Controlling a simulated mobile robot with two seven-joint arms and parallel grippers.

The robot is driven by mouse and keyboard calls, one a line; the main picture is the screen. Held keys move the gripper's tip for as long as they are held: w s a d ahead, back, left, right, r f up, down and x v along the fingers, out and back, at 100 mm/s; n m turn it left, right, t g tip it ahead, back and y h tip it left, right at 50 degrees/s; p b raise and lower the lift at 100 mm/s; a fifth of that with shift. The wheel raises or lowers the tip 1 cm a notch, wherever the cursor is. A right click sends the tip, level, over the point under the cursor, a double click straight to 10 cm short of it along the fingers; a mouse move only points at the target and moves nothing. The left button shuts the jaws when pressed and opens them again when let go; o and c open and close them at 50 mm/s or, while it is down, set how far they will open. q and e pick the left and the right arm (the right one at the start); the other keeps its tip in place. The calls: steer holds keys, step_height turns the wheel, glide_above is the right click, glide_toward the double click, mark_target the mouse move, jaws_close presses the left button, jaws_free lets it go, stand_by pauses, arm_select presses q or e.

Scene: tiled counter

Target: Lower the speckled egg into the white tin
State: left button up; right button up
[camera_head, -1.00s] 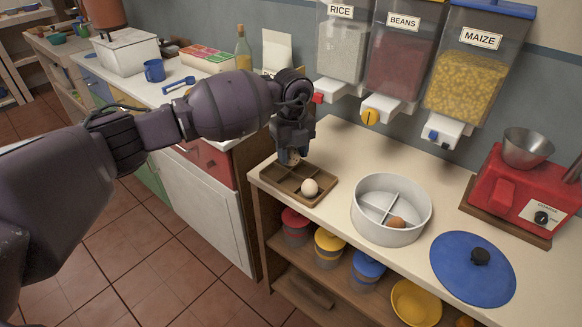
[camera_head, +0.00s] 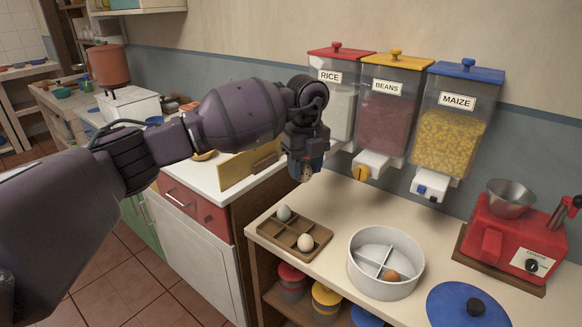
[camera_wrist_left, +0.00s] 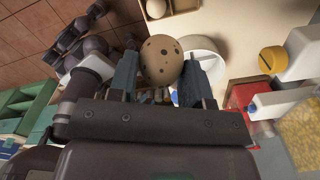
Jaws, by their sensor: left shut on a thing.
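My left gripper (camera_head: 304,174) is shut on the speckled egg (camera_wrist_left: 161,61), a tan egg with dark spots, which shows between the fingers in the left wrist view. In the head view the egg is mostly hidden by the gripper, which hangs above and behind the brown egg tray (camera_head: 293,241). The white tin (camera_head: 385,285) stands to the right of the tray on the counter. It is round and open, with a cross divider. A brown egg (camera_head: 391,275) lies in its front right compartment. My right gripper is not in view.
The egg tray holds a grey egg (camera_head: 284,212) and a cream egg (camera_head: 305,242). A blue lid (camera_head: 465,308) lies right of the tin. A red machine (camera_head: 510,243) stands at the right. Rice, beans and maize dispensers (camera_head: 458,130) hang behind, with spouts above the counter.

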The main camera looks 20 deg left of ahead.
arm_select(q)
steer(key=d+f+b, duration=0.1)
steer(key=d+f, duration=0.4)
steer(key=d, duration=0.4)
steer(key=w+d+f+b, duration=0.1)
steer(key=d+f, duration=0.3)
steer(key=d, duration=0.6)
steer(key=shift+w+d+f, duration=0.25)
steer(key=shift+w+f, duration=0.05)
steer(key=shift+f, duration=0.05)
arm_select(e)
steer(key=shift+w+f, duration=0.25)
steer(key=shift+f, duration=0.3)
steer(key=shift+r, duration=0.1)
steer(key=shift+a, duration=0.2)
arm_select(q)
steer(key=shift+f, duration=0.15)
